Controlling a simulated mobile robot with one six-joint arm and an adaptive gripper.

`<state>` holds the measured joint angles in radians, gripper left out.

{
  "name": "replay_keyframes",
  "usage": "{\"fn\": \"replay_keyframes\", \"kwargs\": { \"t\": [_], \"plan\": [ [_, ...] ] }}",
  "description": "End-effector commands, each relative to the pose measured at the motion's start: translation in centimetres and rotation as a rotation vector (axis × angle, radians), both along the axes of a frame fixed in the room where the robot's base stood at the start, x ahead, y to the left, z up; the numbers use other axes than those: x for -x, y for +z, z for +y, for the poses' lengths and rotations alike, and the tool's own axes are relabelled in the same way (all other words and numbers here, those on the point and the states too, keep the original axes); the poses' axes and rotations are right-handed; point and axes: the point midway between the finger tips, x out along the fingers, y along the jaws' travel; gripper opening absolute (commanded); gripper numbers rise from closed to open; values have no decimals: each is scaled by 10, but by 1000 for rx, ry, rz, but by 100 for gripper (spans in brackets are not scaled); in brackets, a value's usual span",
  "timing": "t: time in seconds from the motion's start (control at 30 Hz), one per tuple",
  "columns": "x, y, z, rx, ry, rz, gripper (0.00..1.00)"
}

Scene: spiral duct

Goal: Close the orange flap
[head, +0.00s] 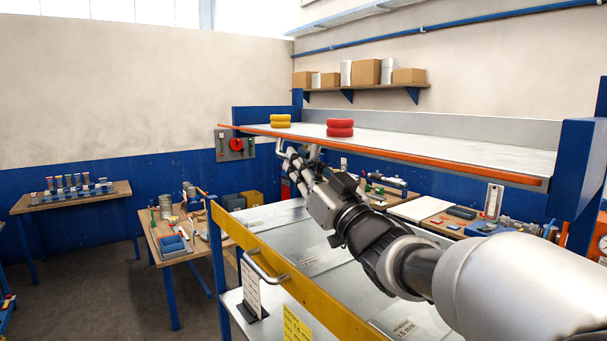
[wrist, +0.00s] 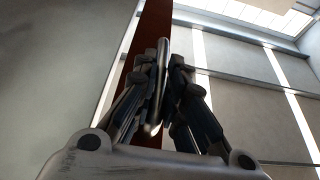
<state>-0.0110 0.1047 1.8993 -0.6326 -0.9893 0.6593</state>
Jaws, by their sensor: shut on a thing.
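The orange flap (head: 440,168) shows as a long orange front edge along a raised, roughly level grey panel. In the wrist view it is a dark orange-brown strip (wrist: 156,28) behind the fingers. A grey metal handle (wrist: 154,128) stands out from this strip. My gripper (head: 288,152) is at the left part of the orange edge, just below it. In the wrist view my gripper (wrist: 164,78) has its fingers on both sides of the handle, shut on it. In the head view the fingers partly hide the handle.
A yellow ring stack (head: 280,121) and a red ring stack (head: 340,127) sit on the raised panel. Below is a yellow-edged panel (head: 300,285) with its own handle (head: 264,268), and sloping grey sheet trays (head: 300,243). Workbenches (head: 160,235) stand behind at left, with open floor nearby.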

Motion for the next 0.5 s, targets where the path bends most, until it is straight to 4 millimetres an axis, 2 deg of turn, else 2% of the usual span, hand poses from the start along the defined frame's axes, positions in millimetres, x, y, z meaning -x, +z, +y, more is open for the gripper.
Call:
{"fn": "replay_keyframes", "kwargs": {
  "t": [0.5],
  "plan": [
    [8, 32, 12, -409, 5, 270, 0]
  ]
}}
